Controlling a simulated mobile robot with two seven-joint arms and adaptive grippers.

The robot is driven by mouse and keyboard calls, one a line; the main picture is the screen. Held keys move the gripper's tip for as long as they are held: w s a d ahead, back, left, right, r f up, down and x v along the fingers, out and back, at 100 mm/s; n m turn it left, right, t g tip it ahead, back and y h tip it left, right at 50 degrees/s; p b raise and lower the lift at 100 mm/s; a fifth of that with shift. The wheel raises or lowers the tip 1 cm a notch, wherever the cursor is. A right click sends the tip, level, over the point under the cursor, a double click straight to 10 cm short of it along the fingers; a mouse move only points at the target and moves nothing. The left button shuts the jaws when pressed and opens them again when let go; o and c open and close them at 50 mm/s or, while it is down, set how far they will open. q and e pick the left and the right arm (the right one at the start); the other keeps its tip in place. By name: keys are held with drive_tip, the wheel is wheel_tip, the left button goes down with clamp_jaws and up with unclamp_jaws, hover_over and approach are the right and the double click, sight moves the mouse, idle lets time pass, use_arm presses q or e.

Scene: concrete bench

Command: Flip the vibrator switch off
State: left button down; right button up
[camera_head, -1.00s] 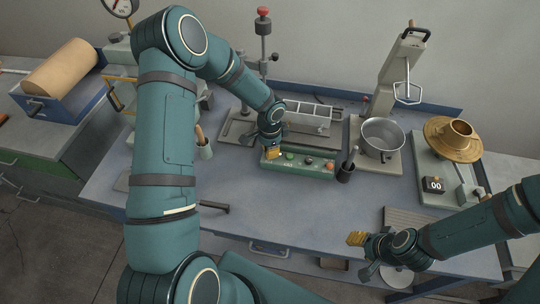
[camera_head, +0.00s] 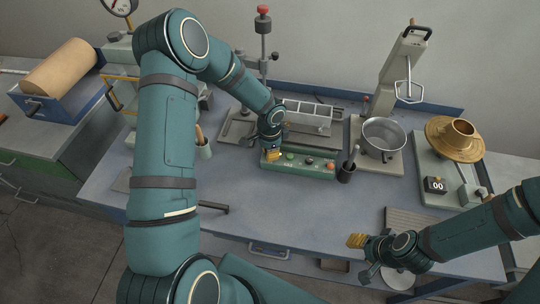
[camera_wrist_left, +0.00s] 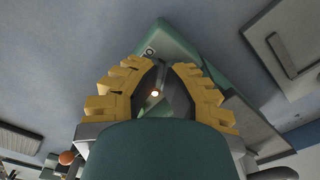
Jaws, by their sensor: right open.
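In the left wrist view, the yellow-padded fingers (camera_wrist_left: 163,75) are over the green box (camera_wrist_left: 179,45). A small bright light (camera_wrist_left: 155,93) shows between them, and contact cannot be judged. My right gripper (camera_head: 356,241) is open and empty above the bench's front right part.
A grey mould (camera_head: 308,117) stands behind the box. A dark cup with a tool (camera_head: 346,172) stands close to its right end. A metal bowl (camera_head: 384,136) and a brass flow table (camera_head: 455,140) stand farther right. The bench front (camera_head: 270,215) is mostly clear.

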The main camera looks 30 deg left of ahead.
use_arm(q)
drive_tip(key=shift+f, duration=0.35)
use_arm(e)
drive_tip(key=shift+f, duration=0.3)
use_arm(q)
drive_tip(key=shift+r, duration=0.2)
use_arm(e)
drive_tip(key=shift+r, duration=0.15)
use_arm(q)
drive_tip(key=shift+r+p, duration=2)
drive_tip(key=shift+r, duration=1.35)
use_arm(e)
drive_tip(key=shift+r, duration=2.1)
